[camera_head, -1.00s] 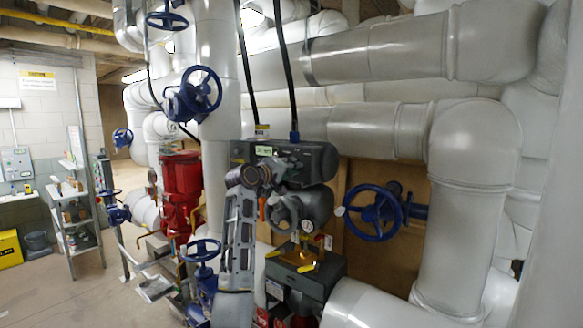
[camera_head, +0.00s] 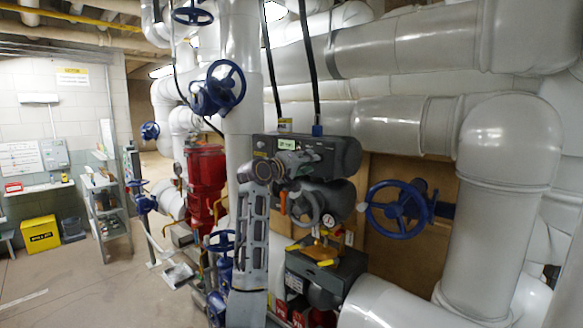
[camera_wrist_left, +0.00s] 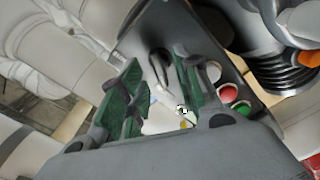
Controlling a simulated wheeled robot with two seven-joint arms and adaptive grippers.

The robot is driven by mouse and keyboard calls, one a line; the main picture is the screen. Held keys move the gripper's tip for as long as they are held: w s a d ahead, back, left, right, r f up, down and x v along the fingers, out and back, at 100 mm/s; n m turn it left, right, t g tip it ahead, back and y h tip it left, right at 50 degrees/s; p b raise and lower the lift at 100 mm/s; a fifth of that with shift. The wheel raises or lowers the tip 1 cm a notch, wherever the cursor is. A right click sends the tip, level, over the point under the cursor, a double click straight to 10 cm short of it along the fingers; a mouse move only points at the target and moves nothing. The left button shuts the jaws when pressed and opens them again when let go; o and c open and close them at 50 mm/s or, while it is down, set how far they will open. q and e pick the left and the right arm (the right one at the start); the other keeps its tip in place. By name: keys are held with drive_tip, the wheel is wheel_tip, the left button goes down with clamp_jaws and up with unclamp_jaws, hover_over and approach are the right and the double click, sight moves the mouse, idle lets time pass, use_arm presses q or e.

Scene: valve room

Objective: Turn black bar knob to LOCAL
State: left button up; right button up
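The dark grey actuator box (camera_head: 345,154) with a small green display sits on the valve in the middle of the head view. My left gripper (camera_head: 296,160) is at its front face, and its arm comes up from below. In the left wrist view the black bar knob (camera_wrist_left: 160,66) shows on the dark panel. My left gripper (camera_wrist_left: 157,60) is open there, with its green-padded fingers on either side of the knob. I cannot tell whether they touch it. A red button (camera_wrist_left: 229,93) and a green button (camera_wrist_left: 243,107) lie beside the right finger. My right gripper is not in view.
A blue handwheel (camera_head: 398,209) stands right of the actuator, and another (camera_head: 224,87) is above left. A red valve body (camera_head: 206,180) is to the left. Large white pipes (camera_head: 505,140) crowd the right. Open floor (camera_head: 80,285) is at the lower left.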

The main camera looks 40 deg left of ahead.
use_arm(q)
drive_tip(key=s, duration=0.8)
drive_tip(key=shift+a, duration=0.35)
drive_tip(key=shift+f, duration=0.15)
